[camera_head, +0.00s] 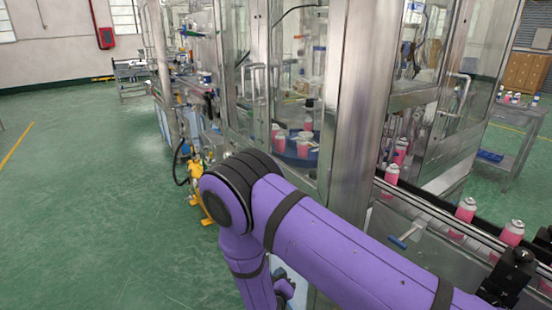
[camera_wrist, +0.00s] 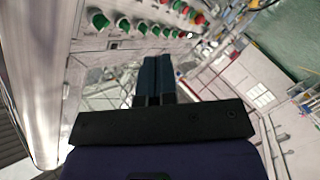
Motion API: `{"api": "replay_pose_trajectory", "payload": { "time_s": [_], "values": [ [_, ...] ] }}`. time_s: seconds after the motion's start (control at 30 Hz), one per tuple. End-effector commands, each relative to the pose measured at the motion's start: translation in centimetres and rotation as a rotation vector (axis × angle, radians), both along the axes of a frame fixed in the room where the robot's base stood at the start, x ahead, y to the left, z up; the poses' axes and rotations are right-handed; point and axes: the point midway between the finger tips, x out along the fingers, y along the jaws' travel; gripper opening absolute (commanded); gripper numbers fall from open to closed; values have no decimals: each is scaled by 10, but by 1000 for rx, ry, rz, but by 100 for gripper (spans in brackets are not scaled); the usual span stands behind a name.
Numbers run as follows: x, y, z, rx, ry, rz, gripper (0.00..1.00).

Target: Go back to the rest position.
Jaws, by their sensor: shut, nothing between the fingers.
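My gripper (camera_wrist: 157,75) shows in the wrist view, with its two dark fingers side by side and together. Nothing is between them. Beyond the fingertips is a light panel (camera_wrist: 115,42) with a row of green and red buttons. In the head view my purple arm reaches across the lower right and bends down at its elbow. The gripper cannot be told apart there.
A glass-walled machine (camera_head: 300,75) with steel posts stands right behind my arm. Pink cans (camera_head: 466,210) stand along a conveyor (camera_head: 440,215) at the right. Open green floor (camera_head: 90,200) lies to the left. A side table (camera_head: 515,135) stands at the far right.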

Motion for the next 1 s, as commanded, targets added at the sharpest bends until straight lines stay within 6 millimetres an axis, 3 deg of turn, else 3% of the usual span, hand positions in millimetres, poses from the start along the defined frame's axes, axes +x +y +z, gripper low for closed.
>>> {"api": "replay_pose_trajectory", "payload": {
  "time_s": [0.23, 0.37, 0.7, 1.0],
  "values": [
    [25, 2, 36, 123, 73, -18, 0],
    [42, 1, 68, 222, 131, -27, 0],
    [72, -15, 169, 477, 299, -21, 0],
    [71, -46, 261, 643, 424, 5, 0]
  ]
}}
